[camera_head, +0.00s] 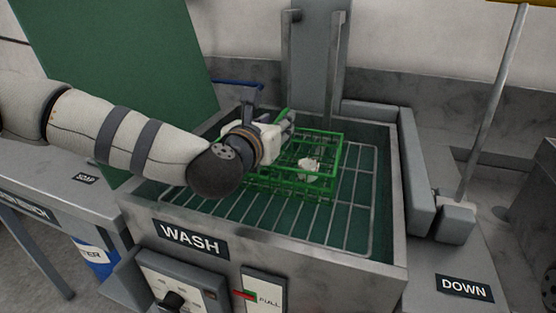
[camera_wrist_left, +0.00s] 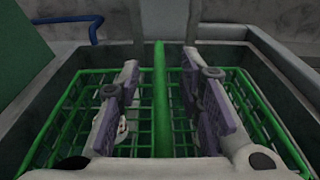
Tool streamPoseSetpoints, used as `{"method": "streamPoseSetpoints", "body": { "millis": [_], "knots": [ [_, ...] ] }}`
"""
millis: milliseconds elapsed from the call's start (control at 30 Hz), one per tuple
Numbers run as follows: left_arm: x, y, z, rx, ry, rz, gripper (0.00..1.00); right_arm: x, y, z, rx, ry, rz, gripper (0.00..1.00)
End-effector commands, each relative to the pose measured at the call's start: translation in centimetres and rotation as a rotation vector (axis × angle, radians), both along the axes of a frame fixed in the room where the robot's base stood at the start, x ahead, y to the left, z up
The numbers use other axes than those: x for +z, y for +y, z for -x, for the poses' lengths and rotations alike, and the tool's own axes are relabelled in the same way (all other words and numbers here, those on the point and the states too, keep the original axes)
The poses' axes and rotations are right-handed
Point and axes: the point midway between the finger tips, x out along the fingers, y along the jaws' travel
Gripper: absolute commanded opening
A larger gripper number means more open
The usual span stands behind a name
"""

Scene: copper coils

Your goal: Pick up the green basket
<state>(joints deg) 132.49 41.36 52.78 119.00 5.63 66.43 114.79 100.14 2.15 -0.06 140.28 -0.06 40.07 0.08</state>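The green basket (camera_head: 334,158) is a wire basket standing on the rack inside the wash basin. A small white item (camera_head: 309,167) lies in it. My left gripper (camera_head: 290,122) is over the basket, coming in from the left. In the left wrist view, the open left gripper (camera_wrist_left: 160,105) has one finger on each side of the basket's green middle bar (camera_wrist_left: 160,75). A gap shows between the bar and both fingers. Basket mesh shows beyond both fingers. My right gripper is not in view.
The wash basin's metal rim (camera_head: 330,258) surrounds the basket, and a wire rack (camera_head: 352,205) covers its floor. A grey upright post (camera_head: 312,60) stands behind. A blue handle (camera_head: 238,84) is at the back left. A long lever (camera_head: 495,95) rises at the right.

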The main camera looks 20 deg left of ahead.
Motion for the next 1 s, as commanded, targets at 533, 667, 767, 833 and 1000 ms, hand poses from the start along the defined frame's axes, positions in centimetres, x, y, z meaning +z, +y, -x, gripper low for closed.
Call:
{"method": "streamPoseSetpoints", "body": {
  "millis": [533, 667, 767, 833, 1000],
  "knots": [
    [0.0, 0.0, -0.1, -0.001, 0.0, 0.0, 0.0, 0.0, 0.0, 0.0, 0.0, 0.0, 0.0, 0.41],
    [0.1, 0.0, -0.1, -0.001, -0.002, 0.0, 0.0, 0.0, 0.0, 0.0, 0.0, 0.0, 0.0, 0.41],
    [0.2, 0.0, -0.1, -0.001, -0.003, 0.0, 0.0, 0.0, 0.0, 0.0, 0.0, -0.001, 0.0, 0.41],
    [0.4, 0.0, -0.1, 0.0, -0.003, 0.0, 0.0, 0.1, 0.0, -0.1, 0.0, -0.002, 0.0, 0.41],
    [2.3, 0.0, -0.1, 0.001, -0.008, 0.001, 0.0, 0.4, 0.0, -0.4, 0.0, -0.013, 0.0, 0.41]
  ]
}}
